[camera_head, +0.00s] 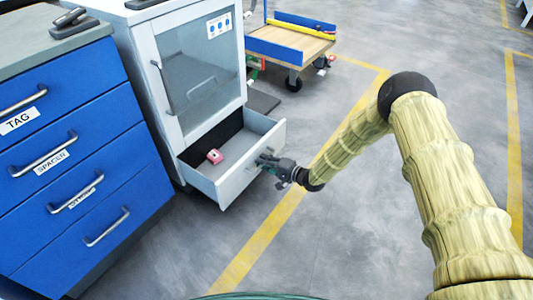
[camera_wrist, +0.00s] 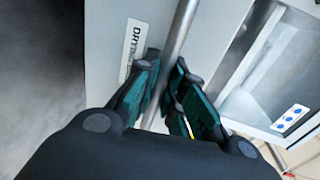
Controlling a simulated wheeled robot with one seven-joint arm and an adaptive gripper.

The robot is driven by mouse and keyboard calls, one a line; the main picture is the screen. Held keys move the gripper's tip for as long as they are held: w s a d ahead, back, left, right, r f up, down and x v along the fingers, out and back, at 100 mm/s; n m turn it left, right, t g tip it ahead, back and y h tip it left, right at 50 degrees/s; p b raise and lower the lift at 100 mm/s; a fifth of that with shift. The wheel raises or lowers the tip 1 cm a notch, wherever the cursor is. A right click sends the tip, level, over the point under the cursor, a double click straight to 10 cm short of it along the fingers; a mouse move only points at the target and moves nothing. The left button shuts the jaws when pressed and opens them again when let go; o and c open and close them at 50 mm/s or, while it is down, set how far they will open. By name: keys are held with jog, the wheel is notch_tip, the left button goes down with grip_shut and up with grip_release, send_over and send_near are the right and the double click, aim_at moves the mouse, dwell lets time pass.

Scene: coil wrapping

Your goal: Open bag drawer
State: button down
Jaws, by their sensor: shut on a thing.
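The light grey bottom drawer (camera_head: 236,186) of a white cabinet stands pulled out, and its inside is open to view. A small pink thing (camera_head: 215,156) lies in it. My gripper (camera_head: 266,160) is at the drawer's front. In the wrist view my gripper (camera_wrist: 167,64) has its dark green fingers on both sides of a grey bar handle (camera_wrist: 183,25) and is shut on it. A label (camera_wrist: 130,48) starting with "DRY" is on the drawer front (camera_wrist: 105,30); the rest of its text is hidden. I see no drawer marked as a bag drawer.
The white cabinet (camera_head: 158,42) has a glass door (camera_head: 200,75) above the drawer. A blue drawer unit (camera_head: 85,140) with several shut drawers, some labelled, stands at the left. A cart (camera_head: 292,45) stands behind. The floor (camera_head: 330,235) in front of the drawer is clear.

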jog(key=shift+f+p+v, duration=0.1)
jog(key=shift+p+v, duration=0.05)
jog(key=shift+v, duration=0.45)
jog(key=shift+f+p+v, duration=0.15)
jog(key=shift+v, duration=0.5)
jog(key=shift+s, duration=0.1)
jog(key=c, duration=1.5)
grip_release()
jog(key=shift+d, duration=0.1)
jog(key=v, duration=1.2)
